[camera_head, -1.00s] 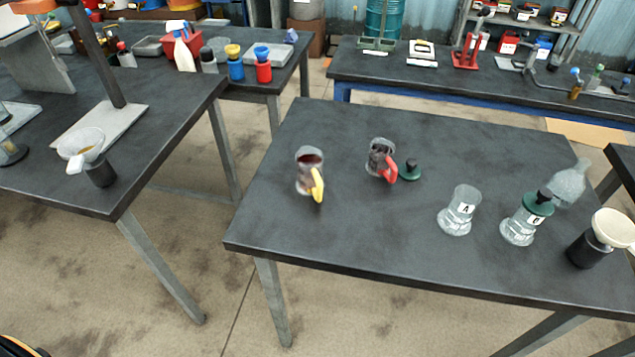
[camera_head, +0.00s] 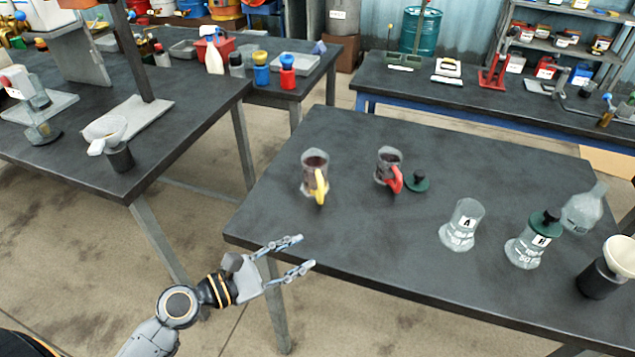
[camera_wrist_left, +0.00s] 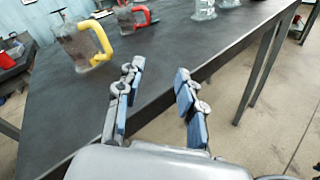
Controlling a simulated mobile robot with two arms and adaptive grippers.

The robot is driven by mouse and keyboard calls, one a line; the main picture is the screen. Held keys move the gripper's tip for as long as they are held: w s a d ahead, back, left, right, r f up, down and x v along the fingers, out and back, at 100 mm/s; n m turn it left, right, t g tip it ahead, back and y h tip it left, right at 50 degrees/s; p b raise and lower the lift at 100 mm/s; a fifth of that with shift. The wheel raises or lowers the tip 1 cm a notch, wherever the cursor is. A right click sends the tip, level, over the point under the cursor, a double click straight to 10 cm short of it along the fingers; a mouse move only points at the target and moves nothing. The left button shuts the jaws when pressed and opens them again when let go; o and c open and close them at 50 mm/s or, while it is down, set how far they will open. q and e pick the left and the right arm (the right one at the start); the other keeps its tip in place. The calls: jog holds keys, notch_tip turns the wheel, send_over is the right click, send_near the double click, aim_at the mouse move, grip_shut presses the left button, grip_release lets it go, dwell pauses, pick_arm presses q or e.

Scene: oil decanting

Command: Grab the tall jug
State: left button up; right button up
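The jug with the yellow handle (camera_head: 315,175) stands upright at the left of the near table, with dark liquid in it. It looks a little taller than the jug with the red handle (camera_head: 388,170), which stands to its right. In the left wrist view the yellow-handled jug (camera_wrist_left: 80,45) is at the upper left, beyond the fingers. The red-handled jug (camera_wrist_left: 127,16) shows at the top. My left gripper (camera_head: 308,252) is open and empty at the table's front left edge, nearer than both jugs. Its open fingers also show in the left wrist view (camera_wrist_left: 160,85). My right gripper is not in view.
A green stopper (camera_head: 418,181) lies beside the red-handled jug. Flask A (camera_head: 461,226), stoppered flask B (camera_head: 526,245), a clear flask (camera_head: 584,208) and a black holder with a white funnel (camera_head: 600,275) stand on the right. The tabletop (camera_head: 365,245) before the jugs is clear.

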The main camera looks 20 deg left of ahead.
aim_at(319, 193)
pick_arm(q)
jog(key=w+a+n+t, duration=0.1)
jog(key=n, duration=0.1)
jog(key=w+a+r+n+t+y, duration=0.1)
jog(key=a+n, duration=0.1)
jog(key=w+a+r+n, duration=0.1)
jog(key=a+n, duration=0.1)
jog(key=n, duration=0.1)
jog(key=shift+w+t+y, duration=0.2)
jog(key=shift+t+y, duration=0.2)
jog(key=shift+w+a+r+n, duration=0.1)
jog(key=shift+w+n, duration=0.2)
jog(key=shift+w, duration=0.05)
jog(key=p+x, duration=0.2)
jog(key=x, duration=0.5)
jog(key=shift+w+p, duration=0.2)
jog(key=shift+p, duration=0.2)
jog(key=x, duration=0.3)
jog(key=p+x, duration=0.1)
jog(key=x, duration=0.1)
jog(key=shift+w+a, duration=0.25)
jog(key=shift+w, duration=0.1)
jog(key=shift+w+d, duration=0.15)
jog(key=shift+w, duration=0.1)
jog(key=shift+s, duration=0.1)
jog(key=shift+c, duration=0.4)
grip_shut()
